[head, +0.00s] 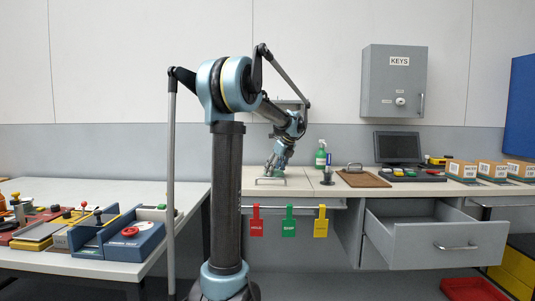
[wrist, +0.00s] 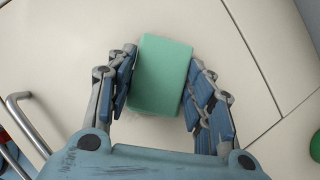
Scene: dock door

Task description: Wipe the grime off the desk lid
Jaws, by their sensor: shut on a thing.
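My gripper (head: 276,173) reaches down over the pale desk lid (head: 296,184), just behind the lid's wire handle (head: 270,181) in the head view. In the wrist view my gripper (wrist: 160,75) is shut on a green sponge-like block (wrist: 160,75), with one finger along each side. The block is over the cream lid surface (wrist: 65,50); I cannot tell whether it touches it. The metal handle (wrist: 22,118) shows at the left. No grime shows on the visible surface; the part under the block and gripper is hidden.
A drawer (head: 437,240) is open below. Red, green and yellow tags (head: 289,221) hang from the front rail.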

